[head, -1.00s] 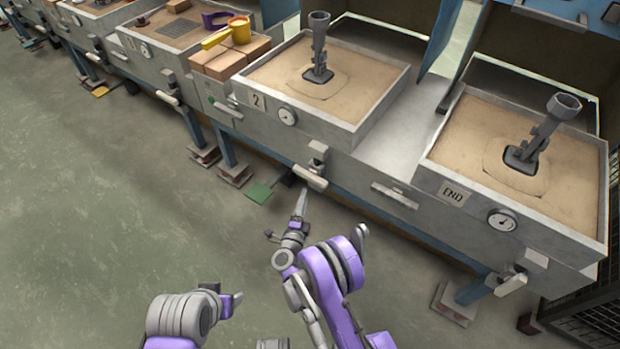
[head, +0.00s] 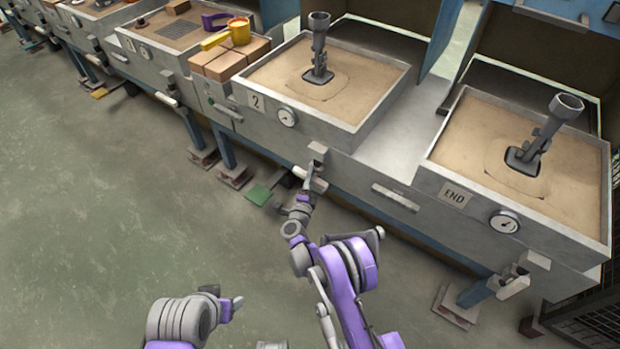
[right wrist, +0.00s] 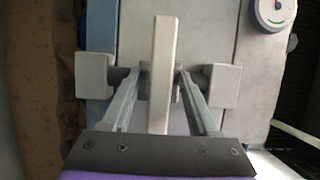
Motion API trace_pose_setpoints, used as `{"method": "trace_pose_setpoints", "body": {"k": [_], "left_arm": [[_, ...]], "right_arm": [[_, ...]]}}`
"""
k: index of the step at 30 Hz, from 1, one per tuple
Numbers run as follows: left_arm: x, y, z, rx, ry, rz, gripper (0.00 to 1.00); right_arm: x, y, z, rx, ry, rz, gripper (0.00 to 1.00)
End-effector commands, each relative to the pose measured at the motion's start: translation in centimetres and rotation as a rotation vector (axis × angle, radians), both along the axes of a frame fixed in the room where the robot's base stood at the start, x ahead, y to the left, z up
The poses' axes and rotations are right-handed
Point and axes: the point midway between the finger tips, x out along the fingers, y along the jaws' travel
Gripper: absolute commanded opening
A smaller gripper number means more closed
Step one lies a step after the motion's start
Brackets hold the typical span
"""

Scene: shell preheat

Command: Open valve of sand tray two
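Sand tray two (head: 262,105), marked "2", holds sand with a grey fitting (head: 318,60) standing in it. Its valve has a pale bar handle (head: 316,183) on the front face below the tray. My right gripper (head: 307,179) is at this handle. In the right wrist view the handle (right wrist: 162,60) runs upright between the spread fingers of the right gripper (right wrist: 160,85), one on each side. The bar hides part of the gap, and no firm grip shows. My left gripper (head: 232,304) is low in the head view, away from the trays; its fingers are too small to read.
The END tray (head: 437,178) stands to the right with its own valve handle (head: 513,287). A gauge (head: 287,117) sits on tray two's front. The floor in front is clear.

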Motion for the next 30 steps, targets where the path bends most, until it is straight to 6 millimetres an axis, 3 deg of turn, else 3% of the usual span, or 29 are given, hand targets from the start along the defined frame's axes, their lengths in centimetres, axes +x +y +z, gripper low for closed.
{"method": "trace_pose_setpoints", "body": {"k": [1,10,30], "left_arm": [[0.0,0.0,0.0,0.0,0.0,0.0,0.6],[0.0,0.0,0.0,0.0,0.0,0.0,0.6],[0.0,0.0,0.0,0.0,0.0,0.0,0.6]], "right_arm": [[-0.01,0.0,0.0,0.0,0.0,0.0,0.53],[-0.03,0.02,0.0,0.0,0.0,0.0,0.0],[-0.04,0.03,0.0,0.0,0.0,0.0,0.0]]}}
